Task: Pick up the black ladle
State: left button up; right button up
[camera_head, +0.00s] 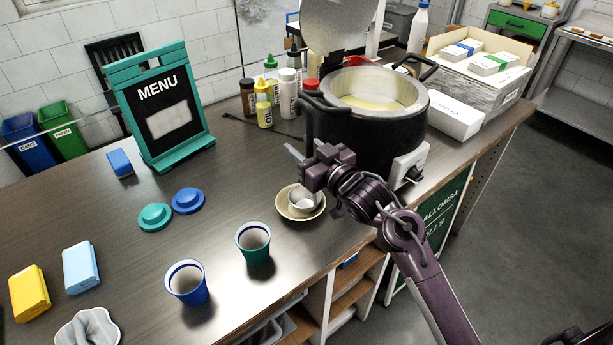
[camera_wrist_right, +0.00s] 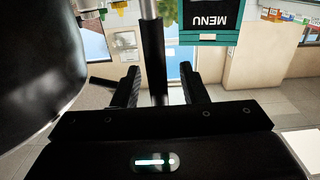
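A black upright handle (camera_head: 307,128), which I take for the ladle's, rises at my right gripper (camera_head: 303,158), close to the left side of the large black pot. In the right wrist view the black handle (camera_wrist_right: 153,50) runs between the two fingers of my right gripper (camera_wrist_right: 160,85). A grey metal part shows at its top edge there. A gap shows beside the handle, so the fingers look open around it. My left gripper is not in view.
The black pot (camera_head: 365,136) stands close right of the gripper, with bottles (camera_head: 288,95) behind. A small white cup on a cream saucer (camera_head: 288,210) is just below. The menu board (camera_head: 118,84) and several cups and lids stand left. Bare counter lies between.

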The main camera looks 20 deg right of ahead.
aim_at(303, 107)
grip_shut()
notch_tip(303, 107, up, 10)
jog(key=shift+b, duration=0.6)
